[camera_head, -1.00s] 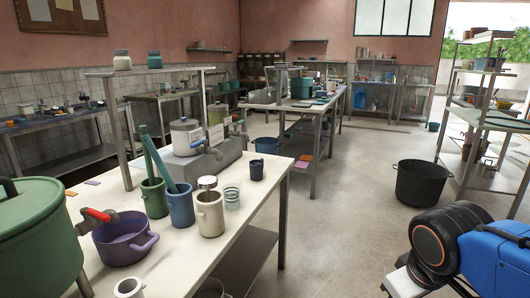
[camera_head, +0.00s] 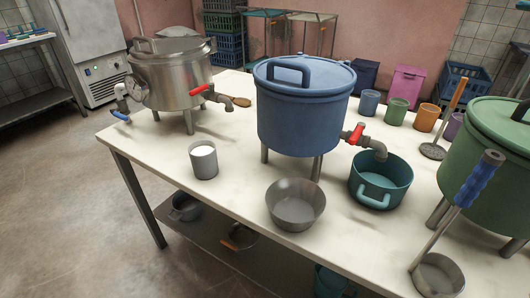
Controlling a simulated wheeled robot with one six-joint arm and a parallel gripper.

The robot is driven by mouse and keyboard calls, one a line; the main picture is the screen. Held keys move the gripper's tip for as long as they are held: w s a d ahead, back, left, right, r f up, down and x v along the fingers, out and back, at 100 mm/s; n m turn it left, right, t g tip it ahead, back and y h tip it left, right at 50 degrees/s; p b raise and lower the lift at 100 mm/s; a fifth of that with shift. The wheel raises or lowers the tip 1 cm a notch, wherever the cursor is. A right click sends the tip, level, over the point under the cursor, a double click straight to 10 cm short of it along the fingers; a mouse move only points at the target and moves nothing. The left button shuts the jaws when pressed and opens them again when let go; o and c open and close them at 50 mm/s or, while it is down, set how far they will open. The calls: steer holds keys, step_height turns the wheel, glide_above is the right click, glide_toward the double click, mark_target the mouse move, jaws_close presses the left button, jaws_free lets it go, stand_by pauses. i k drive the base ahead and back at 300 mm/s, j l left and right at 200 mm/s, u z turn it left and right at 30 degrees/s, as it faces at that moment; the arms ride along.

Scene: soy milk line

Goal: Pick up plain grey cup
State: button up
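A plain grey cup (camera_head: 204,166) stands upright on the white table top (camera_head: 235,222), left of centre. Its inside shows white near the rim, which looks like milk. It stands in front of the steel pot on legs and to the left of a grey metal bowl (camera_head: 295,205), apart from both. Nothing hides the cup. My gripper is not in this view.
A steel pot (camera_head: 174,82) and a blue lidded pot (camera_head: 302,115), both with red-handled taps, stand behind. A teal pot (camera_head: 380,180), a green pot (camera_head: 497,150) and a ladle (camera_head: 465,210) are to the right. The table's front-left edge is clear.

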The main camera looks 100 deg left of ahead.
mark_target(203, 154)
steer(key=u, duration=3.35)
steer(key=k+j+z, duration=0.2)
steer(key=j, duration=0.3)
steer(key=k+j+z, duration=0.2)
steer(key=k+j, duration=0.15)
steer(key=k+j+z, duration=0.2)
steer(key=j, duration=0.3)
steer(key=k+j, duration=0.05)
steer(key=k, duration=0.05)
